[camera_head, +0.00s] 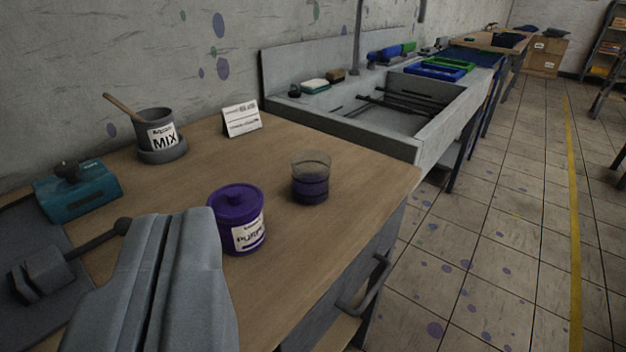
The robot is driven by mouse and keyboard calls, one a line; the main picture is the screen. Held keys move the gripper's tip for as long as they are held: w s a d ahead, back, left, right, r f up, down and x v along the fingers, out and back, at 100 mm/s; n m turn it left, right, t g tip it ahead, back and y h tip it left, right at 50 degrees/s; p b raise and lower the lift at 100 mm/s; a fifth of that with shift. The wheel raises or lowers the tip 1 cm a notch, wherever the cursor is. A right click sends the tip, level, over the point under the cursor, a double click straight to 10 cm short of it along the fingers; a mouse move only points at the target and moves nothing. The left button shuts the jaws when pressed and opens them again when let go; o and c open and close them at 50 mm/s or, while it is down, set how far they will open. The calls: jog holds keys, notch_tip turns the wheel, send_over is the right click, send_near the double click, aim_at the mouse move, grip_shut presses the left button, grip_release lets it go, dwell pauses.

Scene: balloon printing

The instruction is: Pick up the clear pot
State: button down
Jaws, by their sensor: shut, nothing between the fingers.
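The clear pot (310,178) is a small see-through cup with dark purple contents in its lower half. It stands upright on the wooden table (375,182), near the table's right edge. My gripper (182,218) is the large grey shape at the lower left. It is shut and empty, above the table, to the left of the clear pot and nearer the camera. A purple lidded pot (233,202) with a white label stands between my gripper and the clear pot. Nothing hides the clear pot.
A grey MIX pot (158,132) with a stick stands at the back left, beside a teal box (78,190). A white card (241,119) stands at the table's back. A grey sink (400,110) adjoins the table. Bare wood surrounds the clear pot.

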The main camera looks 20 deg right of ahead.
jog(key=c, duration=1.7)
grip_release()
jog(key=shift+w, duration=0.1)
jog(key=o, duration=1.4)
jog(key=w+d+f+g, duration=0.1)
jog(key=w, duration=0.1)
jog(key=w+d+f+g, duration=0.1)
jog(key=w+f, duration=0.1)
jog(key=w+d+f+g+h, duration=0.1)
jog(key=f, duration=0.1)
jog(key=shift+w+d+n, duration=0.3)
jog(key=shift+w+d, duration=0.1)
jog(key=shift+o, duration=0.3)
jog(key=w+d+f+n+g+y, duration=0.3)
jog(key=w+d+f+g, duration=0.2)
jog(key=w+d+f, duration=0.2)
notch_tip(320, 180, down, 2)
jog(key=shift+w+d+f+g, duration=0.15)
jog(key=shift+w+g, duration=0.25)
jog(key=shift+w, duration=0.55)
jog(key=n+t+y, duration=0.1)
jog(key=n+y, duration=0.4)
jog(key=y, duration=0.2)
send_near(328, 189)
jog(key=x, duration=0.5)
jog(key=shift+a+f, duration=0.15)
jog(key=shift+a, duration=0.1)
jog(key=shift+x, duration=2.85)
